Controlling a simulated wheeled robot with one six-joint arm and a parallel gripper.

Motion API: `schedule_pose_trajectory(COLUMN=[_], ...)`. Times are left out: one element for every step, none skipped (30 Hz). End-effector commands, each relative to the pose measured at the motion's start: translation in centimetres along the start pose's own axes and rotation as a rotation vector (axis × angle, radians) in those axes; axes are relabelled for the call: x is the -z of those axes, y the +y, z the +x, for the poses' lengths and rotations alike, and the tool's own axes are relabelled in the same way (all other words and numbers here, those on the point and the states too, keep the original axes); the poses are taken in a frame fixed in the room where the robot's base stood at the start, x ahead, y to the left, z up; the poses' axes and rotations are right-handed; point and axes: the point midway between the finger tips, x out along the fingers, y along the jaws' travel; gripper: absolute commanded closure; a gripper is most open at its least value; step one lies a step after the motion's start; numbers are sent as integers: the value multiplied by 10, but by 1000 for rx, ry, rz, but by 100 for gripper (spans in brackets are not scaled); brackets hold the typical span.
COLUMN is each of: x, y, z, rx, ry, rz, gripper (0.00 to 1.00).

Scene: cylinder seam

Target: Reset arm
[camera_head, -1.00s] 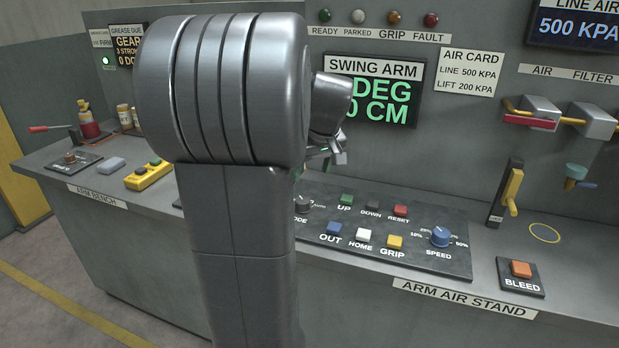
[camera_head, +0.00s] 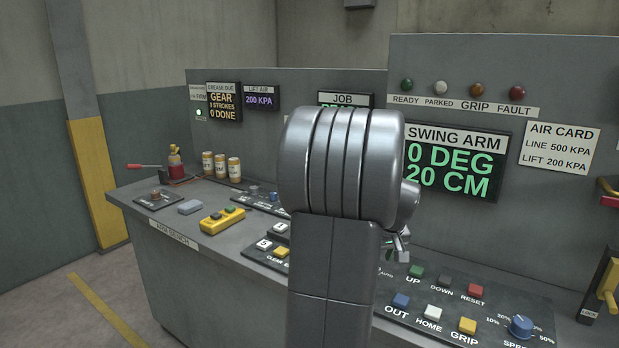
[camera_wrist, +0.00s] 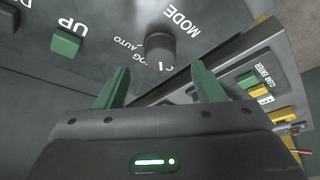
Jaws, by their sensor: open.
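My gripper (camera_wrist: 160,88) is open and empty in the wrist view, its two green fingers apart. It faces the control panel, with the dark MODE knob (camera_wrist: 160,46) beyond the fingertips and the green UP button (camera_wrist: 66,43) to the left. In the head view my arm hides the MODE knob and most of the gripper. The red RESET button (camera_head: 475,291), white HOME button (camera_head: 432,312), blue OUT button (camera_head: 401,300) and yellow GRIP button (camera_head: 467,326) show on the panel. The SWING ARM display (camera_head: 455,160) reads 0 DEG and 20 CM.
The blue SPEED knob (camera_head: 521,326) is at the panel's right. The arm bench at left holds a yellow pendant (camera_head: 222,220), several jars (camera_head: 220,166) and a red grease device (camera_head: 176,168). Indicator lamps (camera_head: 475,90) sit above the display. A yellow lever (camera_head: 608,285) stands at the right edge.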

Motion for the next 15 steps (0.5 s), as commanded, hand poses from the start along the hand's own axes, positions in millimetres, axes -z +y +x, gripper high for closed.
schedule_pose_trajectory(x=[-1, 0, 0, 0, 0, 0, 0, 0, 0, 0, 0, 0, 0, 0, 0], y=[-1, -1, -1, -1, -1, -1, -1, 0, 0, 0, 0, 0, 0, 0, 0], z=[11, 16, 22, 27, 31, 36, 39, 42, 45, 47, 48, 50, 51, 51, 50], rx=[3, 2, 2, 2, 2, 2, 2, 1, 1, 1, 1, 1, 0, 0, -1], ry=[-4, -3, -3, -3, -2, -2, -2, -2, -1, -1, -1, -1, -1, 0, 0], rz=[0, 0, -1, -1, -1, -1, -1, -1, -1, -1, -1, -1, 0, 0, 2], gripper=[38, 38, 38, 38, 38, 38, 38, 38, 38, 38, 38, 38, 38, 38, 38])
